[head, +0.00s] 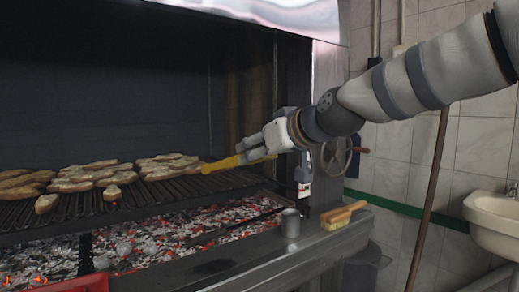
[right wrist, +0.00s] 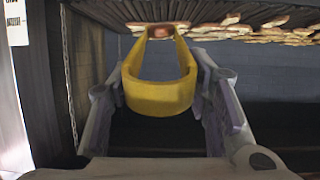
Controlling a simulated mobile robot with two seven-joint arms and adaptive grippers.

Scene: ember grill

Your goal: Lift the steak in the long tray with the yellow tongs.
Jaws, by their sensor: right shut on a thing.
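My right gripper (head: 256,151) reaches in from the right over the right end of the grill and is shut on the yellow tongs (head: 222,164). In the right wrist view the tongs (right wrist: 160,97) sit between my two fingers, their bend towards me and their two arms pointing away. A small reddish-brown piece (right wrist: 160,31) shows between the tong tips; I cannot tell whether it is a steak or whether the tips touch it. I cannot make out a long tray. My left gripper is not in view.
Several pale brown pieces (head: 112,178) lie on the grill grate (head: 150,197), above glowing coals (head: 150,241). A metal cup (head: 290,223) and a wooden-handled brush (head: 343,215) stand on the front ledge. A handwheel (head: 336,156) is at the right, and a sink (head: 495,222) beyond.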

